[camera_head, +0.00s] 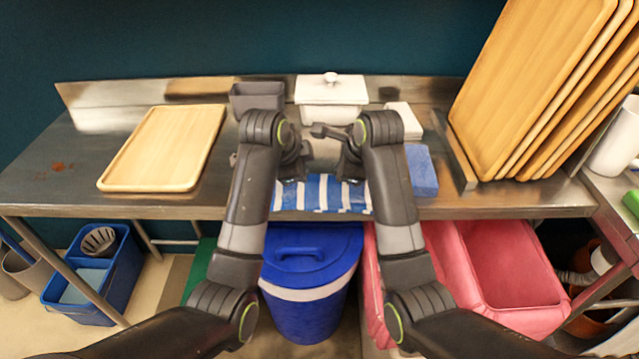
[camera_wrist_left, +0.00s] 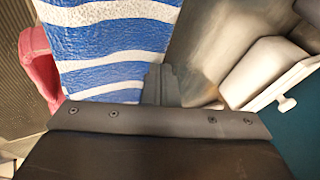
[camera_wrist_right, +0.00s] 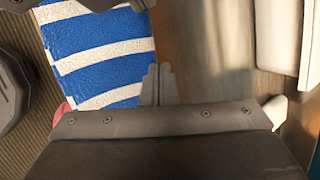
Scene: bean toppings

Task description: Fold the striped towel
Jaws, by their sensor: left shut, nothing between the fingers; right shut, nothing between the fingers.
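The blue and white striped towel (camera_head: 322,195) lies flat at the front edge of the steel table, between my two arms. It also shows in the left wrist view (camera_wrist_left: 112,40) and in the right wrist view (camera_wrist_right: 95,52). My left gripper (camera_head: 302,172) is shut and empty at the towel's far left part; its fingers (camera_wrist_left: 160,84) are beside the towel's edge. My right gripper (camera_head: 347,174) is shut and empty at the far right part; its fingers (camera_wrist_right: 154,84) are beside the edge too. I cannot tell whether the fingers touch the cloth. My forearms partly hide the towel's sides.
A wooden tray (camera_head: 165,150) lies on the left of the steel table (camera_head: 60,185). A grey bin (camera_head: 256,97), a white lidded box (camera_head: 331,92) and a blue block (camera_head: 421,170) surround the towel's area. Wooden trays (camera_head: 530,75) lean at right. A blue bucket (camera_head: 310,280) stands below.

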